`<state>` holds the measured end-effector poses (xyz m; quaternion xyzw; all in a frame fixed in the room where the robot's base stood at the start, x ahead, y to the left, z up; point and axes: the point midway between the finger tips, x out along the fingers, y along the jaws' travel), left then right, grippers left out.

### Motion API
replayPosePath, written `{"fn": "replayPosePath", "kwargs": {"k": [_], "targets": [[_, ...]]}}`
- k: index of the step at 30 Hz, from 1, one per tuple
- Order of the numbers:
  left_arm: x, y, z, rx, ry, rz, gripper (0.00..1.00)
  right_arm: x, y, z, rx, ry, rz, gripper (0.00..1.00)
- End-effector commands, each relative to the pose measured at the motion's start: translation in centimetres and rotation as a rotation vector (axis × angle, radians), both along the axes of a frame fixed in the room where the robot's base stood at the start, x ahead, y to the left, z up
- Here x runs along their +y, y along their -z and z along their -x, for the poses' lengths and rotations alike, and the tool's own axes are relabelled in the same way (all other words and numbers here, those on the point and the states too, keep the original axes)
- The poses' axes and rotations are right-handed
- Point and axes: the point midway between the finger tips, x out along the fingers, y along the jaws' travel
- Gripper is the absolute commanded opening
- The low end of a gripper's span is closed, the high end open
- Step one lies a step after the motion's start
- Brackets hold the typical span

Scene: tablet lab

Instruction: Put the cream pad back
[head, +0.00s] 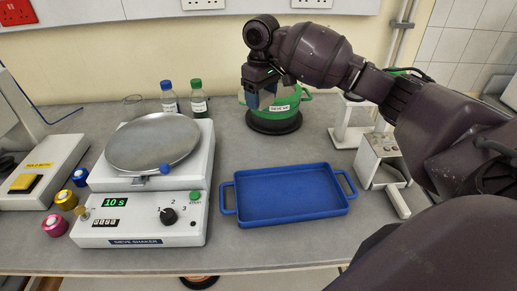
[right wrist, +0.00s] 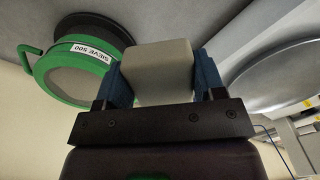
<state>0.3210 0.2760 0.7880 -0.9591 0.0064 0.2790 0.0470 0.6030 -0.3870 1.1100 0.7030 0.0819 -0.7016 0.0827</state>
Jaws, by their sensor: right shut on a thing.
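The cream pad (right wrist: 157,72) is a pale, rounded block between the two blue fingers of my right gripper (right wrist: 158,80) in the right wrist view. The gripper is shut on it. In the head view my right gripper (head: 262,97) is at the back of the bench, in front of or above the green-rimmed sieve labelled SIEVE 500 (head: 293,103), and hides part of it. The sieve also shows in the right wrist view (right wrist: 72,72), beside the gripper. The pad is mostly hidden in the head view. My left gripper is not in view.
A blue tray (head: 290,219) lies at the front middle. The sieve shaker (head: 145,205) with a round metal pan (head: 152,143) stands left of it. Two bottles (head: 170,97) stand behind the shaker. White equipment (head: 378,158) stands right. Bench between tray and sieve is clear.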

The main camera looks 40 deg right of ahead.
Motion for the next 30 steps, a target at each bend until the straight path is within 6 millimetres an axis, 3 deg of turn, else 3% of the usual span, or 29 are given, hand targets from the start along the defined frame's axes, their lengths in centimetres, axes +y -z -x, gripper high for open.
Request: {"fn": "replayPosePath", "kwargs": {"k": [1, 6, 15, 25, 30], "targets": [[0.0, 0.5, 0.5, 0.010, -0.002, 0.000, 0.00, 0.0, 1.5, 0.1, 0.006, 0.000, 0.000, 0.44], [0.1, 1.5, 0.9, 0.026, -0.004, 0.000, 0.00, 0.0, 5.3, 0.1, 0.006, -0.001, -0.001, 0.44], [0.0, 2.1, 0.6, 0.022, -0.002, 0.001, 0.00, 0.0, 11.0, 0.0, 0.005, -0.001, -0.001, 0.44], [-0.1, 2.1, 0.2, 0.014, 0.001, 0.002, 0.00, 0.0, 13.1, 0.0, 0.003, -0.002, 0.000, 0.44], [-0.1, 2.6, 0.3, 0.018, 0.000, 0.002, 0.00, 0.0, 15.7, 0.1, 0.006, -0.001, -0.001, 0.44]]}}
